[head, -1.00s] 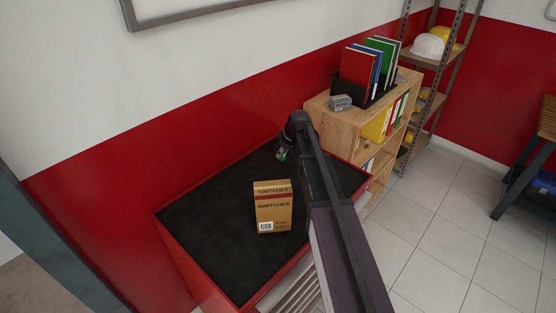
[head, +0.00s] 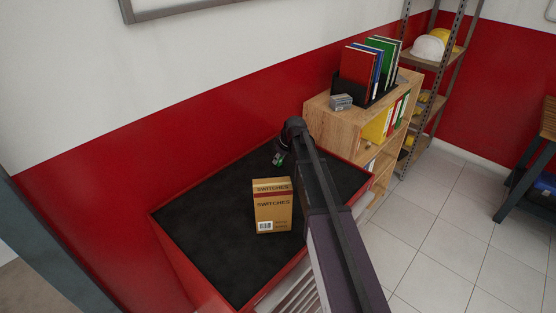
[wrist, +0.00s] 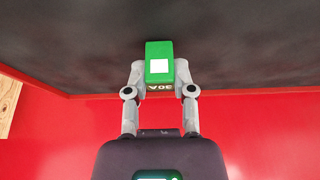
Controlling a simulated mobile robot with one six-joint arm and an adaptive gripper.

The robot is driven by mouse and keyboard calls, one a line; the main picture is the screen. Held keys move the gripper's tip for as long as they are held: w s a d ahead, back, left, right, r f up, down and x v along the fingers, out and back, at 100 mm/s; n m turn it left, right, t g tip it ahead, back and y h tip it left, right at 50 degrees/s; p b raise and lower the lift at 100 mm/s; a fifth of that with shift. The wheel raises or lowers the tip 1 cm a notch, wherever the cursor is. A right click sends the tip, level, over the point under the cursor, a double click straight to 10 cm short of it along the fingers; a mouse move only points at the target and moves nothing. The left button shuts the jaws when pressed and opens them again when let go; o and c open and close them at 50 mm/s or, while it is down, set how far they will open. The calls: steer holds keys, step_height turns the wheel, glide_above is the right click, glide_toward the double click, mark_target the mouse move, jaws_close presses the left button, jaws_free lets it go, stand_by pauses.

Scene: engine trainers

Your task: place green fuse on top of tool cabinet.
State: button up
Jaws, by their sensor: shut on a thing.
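The green fuse (wrist: 160,72) is held between the two grey fingers of my gripper (wrist: 160,80) in the wrist view. It has a white square and "30A" lettering. In the head view the fuse (head: 280,160) is a small green spot at my gripper (head: 279,158), over the back part of the tool cabinet. The tool cabinet (head: 210,230) is red with a black top. I cannot tell whether the fuse touches that top.
A cardboard box labelled "SWITCHES" (head: 272,208) stands on the cabinet top, in front of my gripper. A wooden shelf (head: 320,118) with folders and a small grey box (head: 341,102) stands behind right. The left part of the top is clear.

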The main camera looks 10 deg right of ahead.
steer(key=shift+f, duration=0.15)
steer(key=o, duration=0.9)
steer(key=p+v, duration=0.4)
steer(key=shift+r, duration=0.25)
steer(key=p+v, duration=0.7)
steer(key=v, duration=0.1)
stand_by(0.7)
